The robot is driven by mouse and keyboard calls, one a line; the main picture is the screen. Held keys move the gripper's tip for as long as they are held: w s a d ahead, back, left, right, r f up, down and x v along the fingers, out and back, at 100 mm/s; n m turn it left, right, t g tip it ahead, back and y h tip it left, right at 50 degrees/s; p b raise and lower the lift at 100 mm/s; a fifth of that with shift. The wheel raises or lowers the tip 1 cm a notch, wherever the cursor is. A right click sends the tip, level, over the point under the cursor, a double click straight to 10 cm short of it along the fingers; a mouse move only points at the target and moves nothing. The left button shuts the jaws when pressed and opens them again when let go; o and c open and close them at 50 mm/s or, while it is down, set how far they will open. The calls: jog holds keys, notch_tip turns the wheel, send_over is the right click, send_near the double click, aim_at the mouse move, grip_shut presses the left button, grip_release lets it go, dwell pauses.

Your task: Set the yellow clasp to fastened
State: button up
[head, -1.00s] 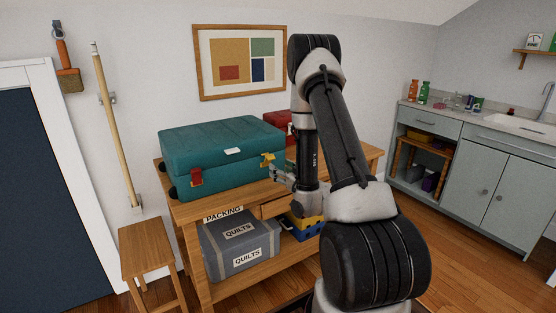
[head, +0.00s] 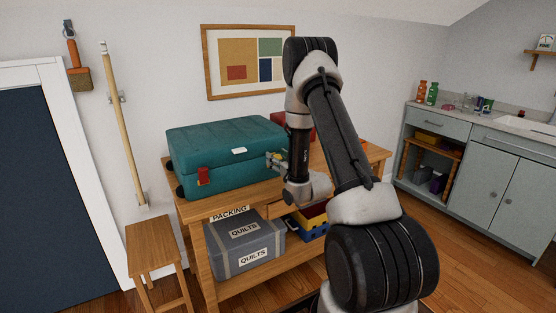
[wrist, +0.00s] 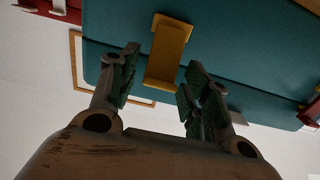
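A teal hard suitcase (head: 225,150) lies on the wooden table, its lid down. The yellow clasp (wrist: 168,50) is on its front in the wrist view, a bent plate crossing the dark lid seam. Whether it lies flat against the case is hard to judge. In the head view the clasp is mostly hidden by my gripper (head: 277,162). In the wrist view my gripper (wrist: 162,72) is open, with one finger on each side of the clasp and visible gaps. A red clasp (head: 203,176) sits on the suitcase front at left.
A wooden stool (head: 152,246) is at left.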

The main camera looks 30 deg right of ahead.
jog(key=c, duration=0.7)
jog(key=shift+w+r+g, duration=0.3)
jog(key=shift+r+g, duration=0.1)
jog(key=shift+g, duration=0.2)
jog(key=shift+c, duration=0.2)
jog(key=shift+w+g, duration=0.35)
jog(key=shift+g, duration=0.55)
jog(key=o, duration=1)
jog(key=v, duration=0.7)
jog(key=shift+s+r, duration=0.1)
jog(key=shift+s, duration=0.2)
